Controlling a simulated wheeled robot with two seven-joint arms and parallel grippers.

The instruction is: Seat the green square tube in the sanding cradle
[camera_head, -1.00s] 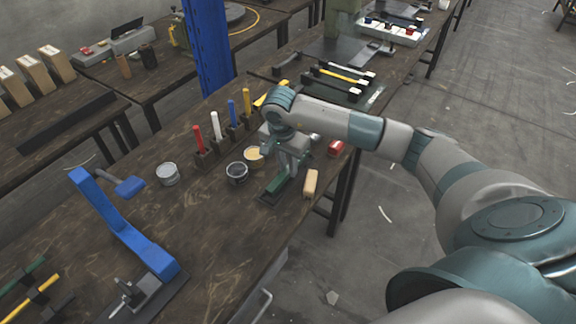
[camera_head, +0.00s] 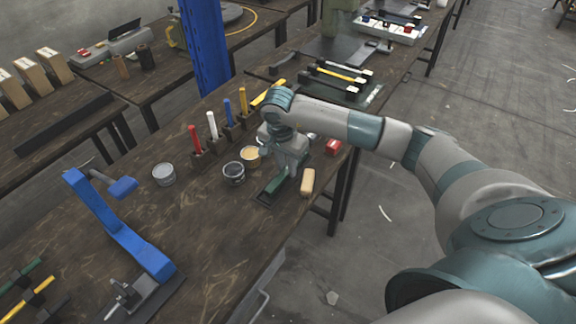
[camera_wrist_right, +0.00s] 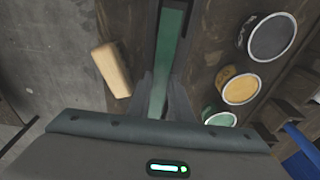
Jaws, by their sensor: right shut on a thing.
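The green square tube (camera_head: 274,186) lies low near the table's front edge, along the dark sanding cradle (camera_head: 263,199). In the right wrist view the tube (camera_wrist_right: 171,45) runs lengthwise away from my gripper, with dark cradle edges (camera_wrist_right: 186,28) beside it. I cannot tell whether the tube is fully down in the cradle. My left gripper is out of view.
A tan block (camera_head: 308,181) lies just right of the cradle. Open cans, one dark (camera_head: 234,173) and one yellow (camera_head: 250,156), stand to the left. A blue press (camera_head: 115,225) stands at the lower left. Bare tabletop lies between.

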